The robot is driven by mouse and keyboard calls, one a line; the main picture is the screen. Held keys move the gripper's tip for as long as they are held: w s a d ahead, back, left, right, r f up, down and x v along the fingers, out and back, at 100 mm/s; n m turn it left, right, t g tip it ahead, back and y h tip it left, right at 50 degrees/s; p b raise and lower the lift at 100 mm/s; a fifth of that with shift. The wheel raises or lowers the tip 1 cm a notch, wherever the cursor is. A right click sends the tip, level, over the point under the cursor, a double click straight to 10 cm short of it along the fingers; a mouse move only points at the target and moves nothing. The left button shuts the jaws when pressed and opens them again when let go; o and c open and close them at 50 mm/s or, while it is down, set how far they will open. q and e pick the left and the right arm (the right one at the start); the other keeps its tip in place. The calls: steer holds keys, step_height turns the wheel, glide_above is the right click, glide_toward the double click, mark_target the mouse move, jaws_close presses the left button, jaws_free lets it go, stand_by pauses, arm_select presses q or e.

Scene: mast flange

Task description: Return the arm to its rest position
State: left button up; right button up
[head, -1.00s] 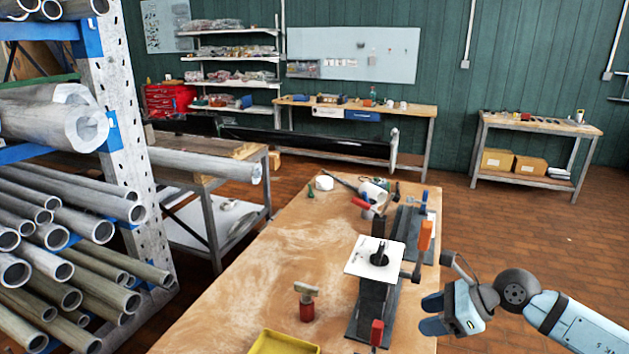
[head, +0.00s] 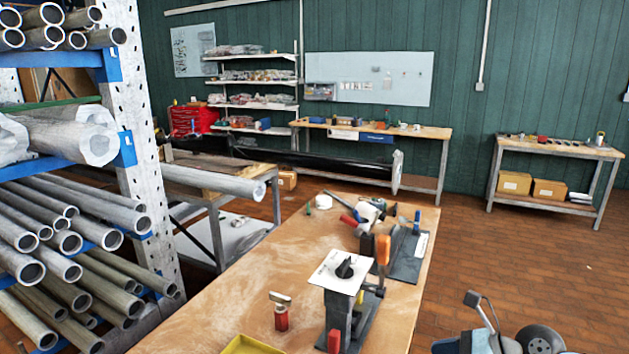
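My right arm comes in at the bottom right, beyond the right edge of the workbench (head: 250,265). Only the upper part of my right gripper (head: 446,347) shows; the bottom edge of the picture cuts it off, so its opening is hidden. Nothing held shows in the visible part. A white square plate (head: 325,268) with a black part (head: 344,268) on it sits on a dark upright stand on the bench, to the left of the gripper and apart from it. My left gripper is not in view.
On the bench are an orange-handled clamp (head: 382,250), a red-handled tool (head: 281,317), a yellow tray (head: 250,345) and a power tool (head: 369,212). A rack of metal pipes (head: 140,180) stands at the left. The brick floor (head: 520,260) right of the bench is clear.

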steer(key=s+a+m+t+y, duration=0.3)
steer(key=a+m+y, duration=0.1)
steer(key=a+m, duration=0.35)
arm_select(q)
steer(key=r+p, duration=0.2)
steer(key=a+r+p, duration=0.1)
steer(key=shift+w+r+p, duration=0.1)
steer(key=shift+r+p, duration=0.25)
steer(key=shift+p, duration=0.05)
arm_select(e)
steer(key=s+d+f+n+t+h, duration=0.1)
steer(key=s+f+n+h, duration=0.5)
steer(key=n, duration=1.1)
steer(key=s+d+f+n+t+h, duration=0.2)
steer(key=s+f+n+h, duration=0.4)
steer(key=s+f+n, duration=0.6)
step_height(320, 180, down, 2)
steer(key=n, duration=0.6)
steer(key=shift+s+d+f+h, duration=0.15)
steer(key=shift+f+h, duration=0.05)
steer(key=shift+h, duration=0.1)
